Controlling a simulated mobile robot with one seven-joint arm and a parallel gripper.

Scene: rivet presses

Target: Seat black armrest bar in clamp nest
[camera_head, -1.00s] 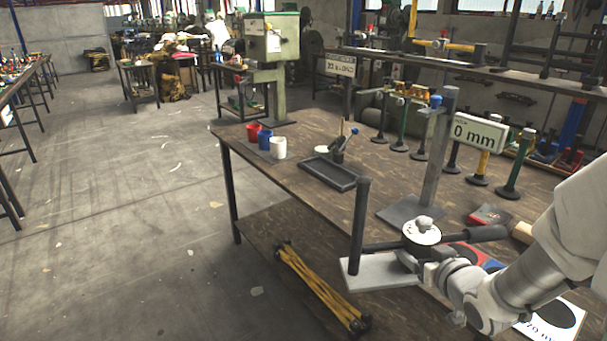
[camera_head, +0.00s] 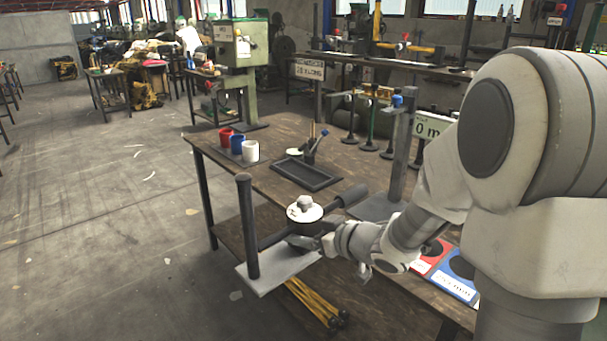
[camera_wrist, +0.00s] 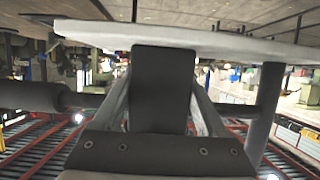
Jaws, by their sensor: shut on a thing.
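My gripper (camera_head: 322,243) is shut on a black armrest bar piece (camera_head: 349,196), with a light grey flat plate (camera_head: 273,272), a dark upright post (camera_head: 247,228) and a round white-topped hub (camera_head: 304,209). The whole piece is held level in the air by the front edge of the workbench. In the wrist view a black block (camera_wrist: 163,85) sits between my fingers, with the plate edge (camera_wrist: 190,38) across the top and the post (camera_wrist: 264,115) at right. I cannot tell which fixture is the clamp nest.
The workbench (camera_head: 262,187) carries a black tray (camera_head: 306,176), red, blue and white cups (camera_head: 250,151), and a grey column stand (camera_head: 403,150) behind my arm. Red and blue cards (camera_head: 452,283) lie at right. Yellow rods (camera_head: 312,302) lie on the lower shelf. The floor at left is clear.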

